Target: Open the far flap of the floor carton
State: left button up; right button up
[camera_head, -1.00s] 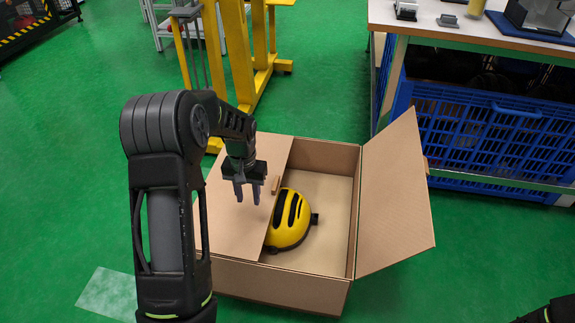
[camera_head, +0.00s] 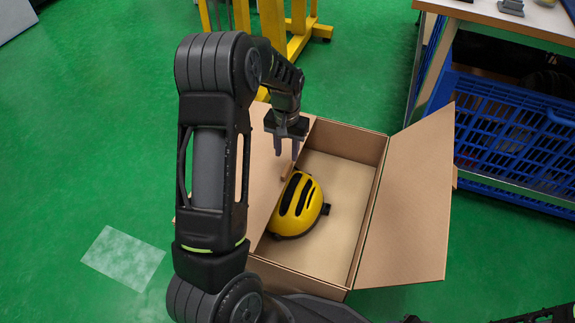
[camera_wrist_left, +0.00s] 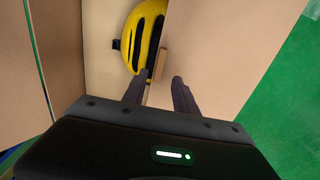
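The floor carton (camera_head: 362,165) is an open cardboard box on the green floor. Its left flap (camera_head: 262,163) lies flat over the left part of the opening; its right flap (camera_head: 408,205) is folded outward. A small wooden tab (camera_head: 287,172) sits at the left flap's inner edge. My left gripper (camera_head: 287,150) is above that edge, by the tab. In the left wrist view its two fingers (camera_wrist_left: 158,80) are apart with nothing held, and the tab (camera_wrist_left: 161,64) shows just past the fingertips. Whether they touch it is unclear. My right gripper is not visible.
A yellow and black helmet (camera_head: 297,205) lies inside the carton, partly under the left flap. A blue crate (camera_head: 510,130) under a table stands right of the carton. A yellow frame (camera_head: 275,30) stands behind.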

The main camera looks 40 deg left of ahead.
aim_at(287, 168)
pick_arm(q)
notch_tip(287, 168, down, 7)
jog(key=b, duration=0.2)
jog(key=shift+f+b, duration=0.2)
jog(key=shift+b, duration=0.2)
grip_shut()
dwell(1.2)
